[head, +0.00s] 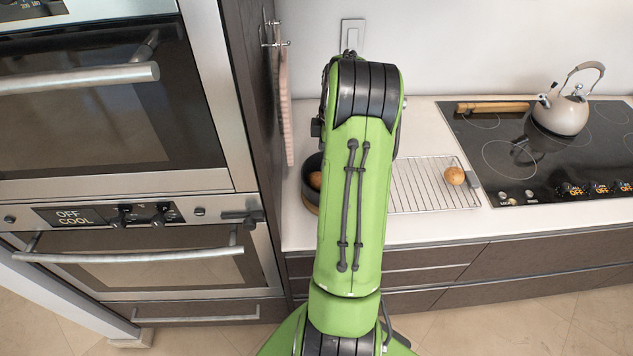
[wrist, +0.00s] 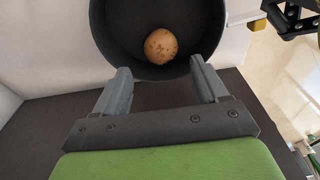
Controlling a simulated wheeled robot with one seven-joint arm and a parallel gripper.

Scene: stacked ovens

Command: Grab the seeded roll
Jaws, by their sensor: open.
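A round tan roll with dark specks on top, like seeds, (wrist: 160,46) lies inside a dark round pot (wrist: 112,35) in the wrist view. In the head view the roll (head: 316,180) shows partly in the pot (head: 309,201), left of my arm, which hides the rest. My gripper (wrist: 162,70) is open, its two fingers apart at the near rim of the pot. The roll lies beyond the fingertips, roughly centred between them, and nothing is held. The gripper is hidden behind my arm in the head view.
A second round roll (head: 454,176) sits on a wire rack (head: 420,185) on the white counter. A kettle (head: 562,112) and a rolling pin (head: 492,107) are on the black cooktop (head: 500,135) at right. Stacked ovens (head: 90,120) and a tall cabinet side stand left of the pot.

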